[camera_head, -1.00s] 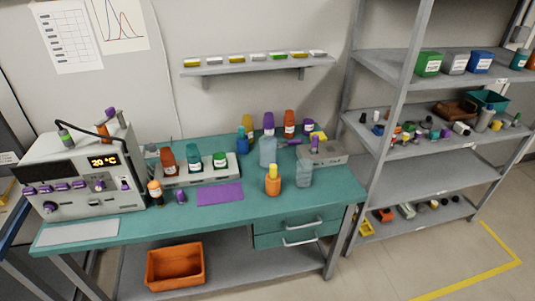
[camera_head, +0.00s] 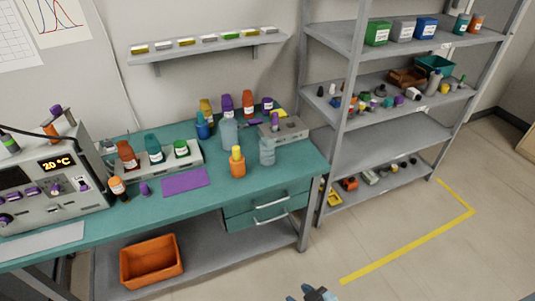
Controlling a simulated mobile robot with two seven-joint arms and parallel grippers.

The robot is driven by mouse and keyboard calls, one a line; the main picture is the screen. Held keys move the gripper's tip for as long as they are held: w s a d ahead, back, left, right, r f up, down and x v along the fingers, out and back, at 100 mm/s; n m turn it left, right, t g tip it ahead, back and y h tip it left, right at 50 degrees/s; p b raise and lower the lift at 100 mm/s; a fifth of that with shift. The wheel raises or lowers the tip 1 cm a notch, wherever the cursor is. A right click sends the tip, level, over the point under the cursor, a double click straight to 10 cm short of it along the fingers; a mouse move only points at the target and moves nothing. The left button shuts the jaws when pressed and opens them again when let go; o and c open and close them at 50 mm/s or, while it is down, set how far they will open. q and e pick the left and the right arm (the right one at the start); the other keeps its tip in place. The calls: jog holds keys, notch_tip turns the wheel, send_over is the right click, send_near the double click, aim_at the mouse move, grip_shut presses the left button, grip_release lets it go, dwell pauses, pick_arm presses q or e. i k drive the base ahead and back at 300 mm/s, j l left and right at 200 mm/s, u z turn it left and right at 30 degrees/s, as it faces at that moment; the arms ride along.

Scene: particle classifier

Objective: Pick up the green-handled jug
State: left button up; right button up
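I cannot make out a jug with a clearly green handle. Two pale, see-through containers stand upright on the teal bench: a taller one (camera_head: 229,136) towards the back and a shorter one (camera_head: 267,152) near the right end. Handles on them are too small to tell. A small dark grey and blue part, likely my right gripper (camera_head: 315,293), shows at the bottom edge, well below and apart from the bench top. Its fingers are mostly cut off, so its opening is unclear. My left gripper is not in view.
The teal bench (camera_head: 202,210) holds an orange bottle (camera_head: 238,166), a rack of jars (camera_head: 182,166), a purple mat (camera_head: 184,180) and an instrument (camera_head: 50,180). A grey shelving unit (camera_head: 390,140) stands at right. Open floor (camera_head: 400,270) lies in front, with yellow tape.

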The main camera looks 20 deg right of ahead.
aim_at(228, 129)
jog(key=i+l, duration=0.2)
jog(key=l, duration=0.15)
jog(key=i+l, duration=0.2)
jog(key=l, duration=0.2)
jog(key=i+l, duration=0.2)
jog(key=l, duration=0.15)
jog(key=i+l+u, duration=0.15)
jog(key=l+u, duration=0.25)
jog(key=i+l+u, duration=0.1)
jog(key=l+u, duration=0.3)
jog(key=j, duration=0.1)
